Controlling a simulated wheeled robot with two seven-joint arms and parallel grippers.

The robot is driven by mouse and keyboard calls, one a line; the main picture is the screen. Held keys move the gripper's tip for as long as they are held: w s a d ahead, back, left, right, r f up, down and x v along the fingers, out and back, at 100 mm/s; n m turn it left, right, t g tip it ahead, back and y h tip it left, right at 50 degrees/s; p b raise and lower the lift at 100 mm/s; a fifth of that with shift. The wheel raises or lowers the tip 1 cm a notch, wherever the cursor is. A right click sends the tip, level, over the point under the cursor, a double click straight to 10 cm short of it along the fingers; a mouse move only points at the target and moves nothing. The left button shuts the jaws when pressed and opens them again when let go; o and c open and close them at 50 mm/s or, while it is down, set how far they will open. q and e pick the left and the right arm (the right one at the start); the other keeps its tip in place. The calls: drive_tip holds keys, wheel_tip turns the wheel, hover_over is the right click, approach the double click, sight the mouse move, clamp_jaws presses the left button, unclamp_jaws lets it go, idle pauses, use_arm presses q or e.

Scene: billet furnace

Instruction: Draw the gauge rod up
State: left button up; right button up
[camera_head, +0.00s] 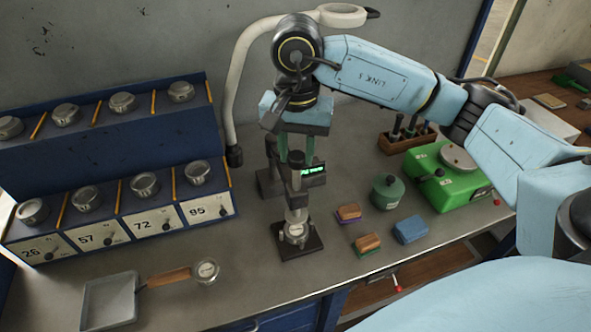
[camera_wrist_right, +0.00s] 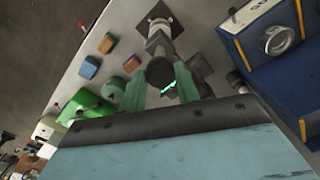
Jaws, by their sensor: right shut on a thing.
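The gauge stand (camera_head: 287,240) is upright on the bench, with a small lit green display (camera_head: 312,169) on its side. A round metal cup (camera_head: 296,229) sits on its dark base under the gauge head. My right gripper (camera_head: 297,160) comes down from above, with its green fingers around the top of the gauge rod (camera_head: 296,178). In the right wrist view the dark round top of the rod (camera_wrist_right: 160,71) lies between the green fingers (camera_wrist_right: 160,88), which are shut on it. The fingers partly hide the rod. My left gripper is not in view.
A blue rack (camera_head: 110,165) with several metal cups stands at the left. A pan (camera_head: 110,300) and another cup (camera_head: 207,271) lie at the front. Brushes, a blue block (camera_head: 410,229), a green pot (camera_head: 387,192) and a green scale (camera_head: 445,180) are to the right. A white lamp arm (camera_head: 236,80) curves behind.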

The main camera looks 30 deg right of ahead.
drive_tip(key=shift+r+p, duration=0.75)
drive_tip(key=shift+r, duration=1.05)
drive_tip(key=o, duration=0.8)
wheel_tip(320, 180, up, 6)
drive_tip(key=p, duration=0.2)
drive_tip(key=shift+p, duration=0.35)
drive_tip(key=shift+f, duration=0.1)
